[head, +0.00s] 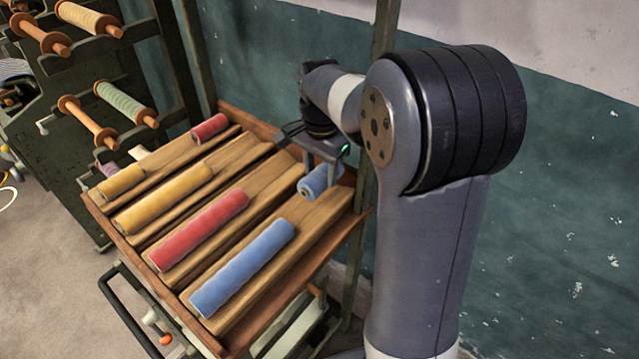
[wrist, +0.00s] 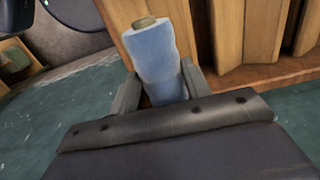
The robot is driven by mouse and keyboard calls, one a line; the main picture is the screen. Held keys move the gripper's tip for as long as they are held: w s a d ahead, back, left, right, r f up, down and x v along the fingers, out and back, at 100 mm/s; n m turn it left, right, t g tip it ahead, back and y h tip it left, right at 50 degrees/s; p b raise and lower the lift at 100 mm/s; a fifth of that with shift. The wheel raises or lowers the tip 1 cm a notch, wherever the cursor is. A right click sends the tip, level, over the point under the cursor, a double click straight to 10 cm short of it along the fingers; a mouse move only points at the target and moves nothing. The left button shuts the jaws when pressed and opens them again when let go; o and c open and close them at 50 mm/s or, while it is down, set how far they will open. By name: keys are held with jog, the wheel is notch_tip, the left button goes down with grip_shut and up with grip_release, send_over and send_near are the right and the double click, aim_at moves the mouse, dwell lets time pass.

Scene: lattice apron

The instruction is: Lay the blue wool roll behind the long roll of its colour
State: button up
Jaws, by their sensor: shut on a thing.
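The short blue wool roll (head: 316,181) is between the fingers of my gripper (head: 321,160) over the back right of the wooden rack. The wrist view shows this roll (wrist: 158,58) with a tan core end, gripped between both fingers (wrist: 160,88). The long blue roll (head: 243,268) lies in the front right channel of the rack (head: 222,346). The short roll is in line with that channel, behind the long one with a gap between them. I cannot tell whether the short roll touches the wood.
A long red roll (head: 199,230) and a long yellow roll (head: 163,199) lie in the neighbouring channels. A short yellow roll (head: 121,181) and a short red roll (head: 209,128) lie in the leftmost channel. A dark green spool stand (head: 70,150) is at the left, a green wall behind.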

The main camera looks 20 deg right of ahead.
aim_at(321, 184)
jog(key=shift+f, duration=2.3)
jog(key=shift+f, duration=0.45)
jog(key=o, duration=1)
jog(key=shift+o, duration=0.2)
jog(key=shift+r, duration=0.15)
notch_tip(321, 184, up, 13)
jog(key=shift+f, duration=0.2)
